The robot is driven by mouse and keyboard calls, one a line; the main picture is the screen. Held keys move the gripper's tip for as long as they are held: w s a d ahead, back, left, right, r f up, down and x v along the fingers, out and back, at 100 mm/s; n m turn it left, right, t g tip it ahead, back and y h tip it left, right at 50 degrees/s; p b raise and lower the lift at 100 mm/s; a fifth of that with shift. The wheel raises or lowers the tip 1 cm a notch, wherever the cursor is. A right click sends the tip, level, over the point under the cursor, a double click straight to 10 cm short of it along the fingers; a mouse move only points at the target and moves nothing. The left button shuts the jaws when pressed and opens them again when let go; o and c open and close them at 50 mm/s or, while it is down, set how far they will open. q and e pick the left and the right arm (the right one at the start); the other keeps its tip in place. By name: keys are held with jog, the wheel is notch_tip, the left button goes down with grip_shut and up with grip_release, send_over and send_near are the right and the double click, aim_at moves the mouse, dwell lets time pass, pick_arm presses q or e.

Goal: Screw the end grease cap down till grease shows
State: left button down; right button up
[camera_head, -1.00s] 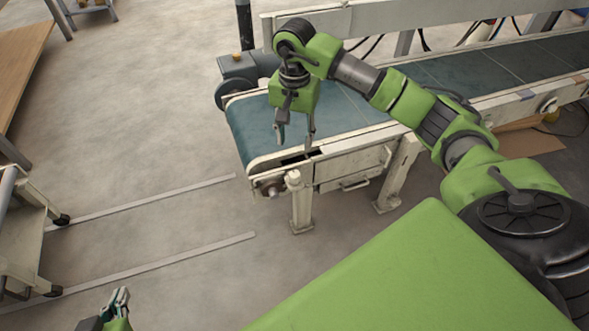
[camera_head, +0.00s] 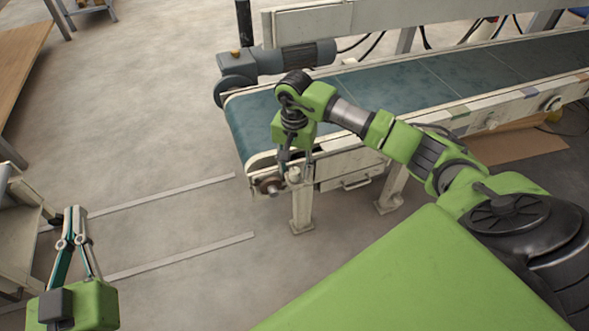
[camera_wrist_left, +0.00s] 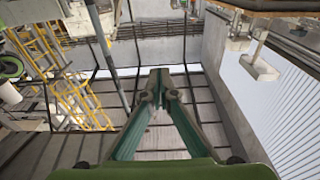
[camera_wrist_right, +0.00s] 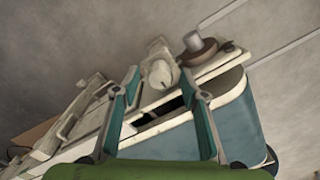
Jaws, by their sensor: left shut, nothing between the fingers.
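The end grease cap (camera_wrist_right: 160,72) is a cream knob at the near corner of the conveyor's end, beside the brown-grey shaft end (camera_wrist_right: 198,48). In the head view the cap (camera_head: 294,174) is partly behind my right gripper (camera_head: 297,170). In the right wrist view my right gripper (camera_wrist_right: 162,78) is open, pointing at the cap, with one fingertip to each side; whether they touch it I cannot tell. No grease can be made out. My left gripper (camera_head: 75,212) is shut and empty, raised over the floor at the left; its tips meet in the left wrist view (camera_wrist_left: 160,74).
The conveyor's teal belt (camera_head: 400,80) runs back to the right, with a grey motor (camera_head: 290,57) on its far side. A cart (camera_head: 20,235) stands at the left, close to my left gripper. Open floor (camera_head: 150,130) lies between the cart and conveyor.

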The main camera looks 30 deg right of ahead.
pick_arm(q)
jog(key=shift+r, duration=0.3)
pick_arm(e)
jog(key=shift+f, duration=0.2)
jog(key=c, duration=1.1)
jog(key=shift+c, duration=0.2)
